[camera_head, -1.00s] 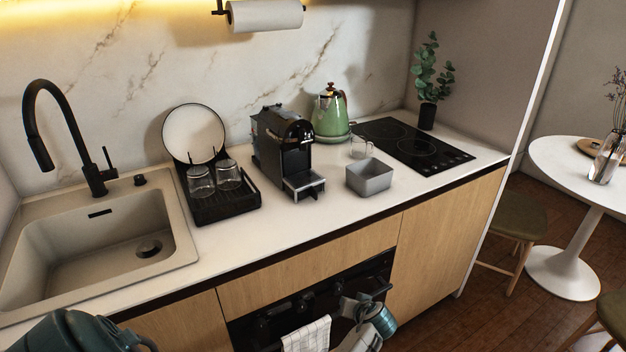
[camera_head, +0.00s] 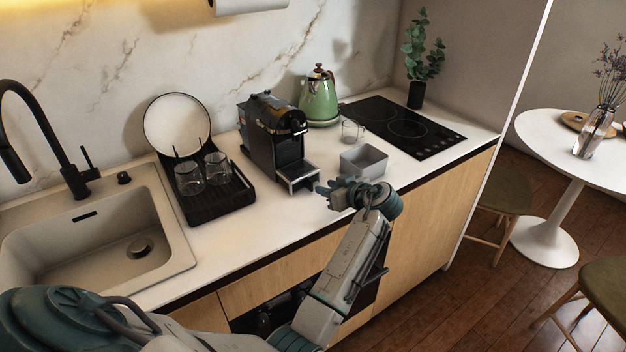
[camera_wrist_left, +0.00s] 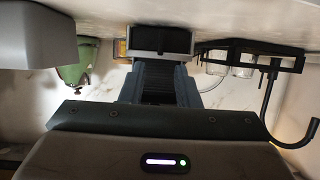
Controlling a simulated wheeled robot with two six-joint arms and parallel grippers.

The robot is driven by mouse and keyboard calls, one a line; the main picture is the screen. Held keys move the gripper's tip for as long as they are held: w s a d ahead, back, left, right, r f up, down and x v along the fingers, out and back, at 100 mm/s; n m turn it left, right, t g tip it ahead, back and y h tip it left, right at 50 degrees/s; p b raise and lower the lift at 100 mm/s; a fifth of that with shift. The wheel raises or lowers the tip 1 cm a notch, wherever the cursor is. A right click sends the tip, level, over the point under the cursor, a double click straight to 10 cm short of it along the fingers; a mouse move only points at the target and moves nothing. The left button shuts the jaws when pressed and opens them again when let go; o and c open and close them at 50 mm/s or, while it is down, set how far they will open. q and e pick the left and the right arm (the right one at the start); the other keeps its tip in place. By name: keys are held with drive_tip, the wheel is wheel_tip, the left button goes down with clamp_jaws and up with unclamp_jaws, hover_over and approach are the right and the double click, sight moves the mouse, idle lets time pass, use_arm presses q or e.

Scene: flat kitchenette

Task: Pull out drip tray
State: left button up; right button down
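The black coffee machine (camera_head: 272,135) stands on the counter. Its drip tray (camera_head: 299,176), dark with a silver rim, juts from the front at the base. My left gripper (camera_head: 325,194) is just in front and to the right of the tray in the head view, apparently open and empty, with a gap to the tray. In the left wrist view, which looks upside down, the drip tray (camera_wrist_left: 160,40) lies straight beyond the fingers (camera_wrist_left: 160,78). The fingers partly cover the machine there. My right gripper is not in view.
A grey open box (camera_head: 364,162) sits right of the machine, close to my left gripper. A glass (camera_head: 351,131), green kettle (camera_head: 320,100) and black hob (camera_head: 405,126) are behind it. A dish rack (camera_head: 215,200) with glasses and a plate stands left.

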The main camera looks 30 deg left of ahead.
sight(312, 184)
use_arm(q)
drive_tip(key=p+x, duration=0.2)
drive_tip(key=x, duration=0.5)
drive_tip(key=shift+a, duration=0.1)
drive_tip(key=shift+f, duration=0.1)
clamp_jaws()
